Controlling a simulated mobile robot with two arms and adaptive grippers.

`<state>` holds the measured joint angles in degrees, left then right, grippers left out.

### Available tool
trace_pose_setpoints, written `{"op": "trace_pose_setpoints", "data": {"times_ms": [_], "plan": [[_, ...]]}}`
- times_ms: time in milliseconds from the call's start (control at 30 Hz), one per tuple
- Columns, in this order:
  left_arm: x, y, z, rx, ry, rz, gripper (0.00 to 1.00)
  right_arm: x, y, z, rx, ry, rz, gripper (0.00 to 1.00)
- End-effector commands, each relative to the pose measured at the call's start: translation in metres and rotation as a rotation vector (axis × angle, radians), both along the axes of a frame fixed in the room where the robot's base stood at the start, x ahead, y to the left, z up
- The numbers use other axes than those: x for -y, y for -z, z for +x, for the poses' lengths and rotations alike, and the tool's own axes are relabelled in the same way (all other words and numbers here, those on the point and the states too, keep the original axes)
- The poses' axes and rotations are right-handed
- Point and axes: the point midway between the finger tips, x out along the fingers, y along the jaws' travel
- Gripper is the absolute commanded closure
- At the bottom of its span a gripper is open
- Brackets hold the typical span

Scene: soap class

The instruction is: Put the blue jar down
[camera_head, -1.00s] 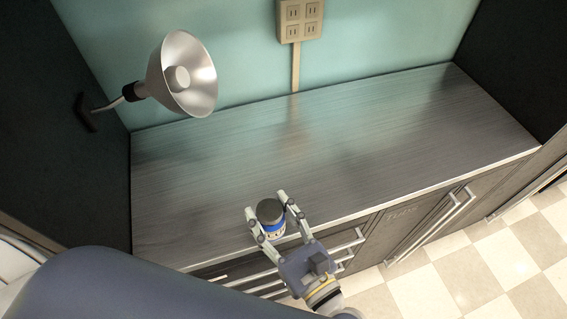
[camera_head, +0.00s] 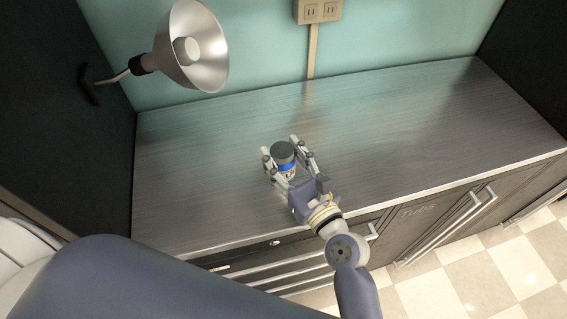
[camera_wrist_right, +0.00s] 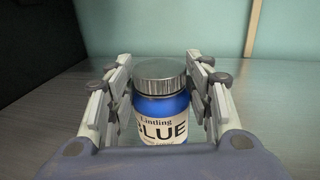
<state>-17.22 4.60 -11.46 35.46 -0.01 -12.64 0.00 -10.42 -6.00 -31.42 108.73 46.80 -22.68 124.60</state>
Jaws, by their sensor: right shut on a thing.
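The blue jar (camera_head: 283,157) has a dark grey lid and a pale label, and it is upright between the fingers of my right gripper (camera_head: 281,150). In the right wrist view the jar (camera_wrist_right: 161,107) shows a metal lid and a label reading "BLUE". The right gripper (camera_wrist_right: 161,85) is shut on it, one finger on each side. The jar is over the front half of the grey counter (camera_head: 400,125). Its base is hidden by the gripper, so I cannot tell whether it touches the counter. My left gripper is not in view.
The counter top is bare around the jar. A metal lamp (camera_head: 190,50) sticks out from the dark left wall above the counter. A wall outlet (camera_head: 318,10) is at the back. Drawers and cupboards with bar handles (camera_head: 447,228) are below the front edge.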

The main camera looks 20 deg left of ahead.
Motion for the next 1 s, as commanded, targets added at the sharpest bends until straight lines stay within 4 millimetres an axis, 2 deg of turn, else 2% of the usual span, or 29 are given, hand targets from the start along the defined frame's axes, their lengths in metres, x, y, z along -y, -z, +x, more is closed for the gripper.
{"op": "trace_pose_setpoints", "data": {"times_ms": [33, 67, 467, 500, 567, 1000], "plan": [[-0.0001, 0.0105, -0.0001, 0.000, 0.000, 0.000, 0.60, 0.0000, 0.0081, 0.0001, 0.003, 0.000, 0.002, 0.82], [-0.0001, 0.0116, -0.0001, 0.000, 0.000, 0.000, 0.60, 0.0000, 0.0086, 0.0001, 0.003, 0.000, 0.002, 0.82], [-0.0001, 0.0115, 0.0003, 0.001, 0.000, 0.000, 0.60, 0.0001, 0.0106, -0.0001, 0.001, 0.000, 0.001, 0.82], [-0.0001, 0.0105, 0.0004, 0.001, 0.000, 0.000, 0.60, 0.0001, 0.0101, -0.0002, 0.001, 0.000, -0.001, 0.44], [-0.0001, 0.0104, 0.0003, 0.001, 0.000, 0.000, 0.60, 0.0001, 0.0101, -0.0002, 0.001, 0.000, -0.001, 0.33], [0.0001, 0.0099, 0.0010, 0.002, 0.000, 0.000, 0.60, 0.0036, 0.0084, -0.0032, 0.000, 0.000, 0.000, 0.33]]}}
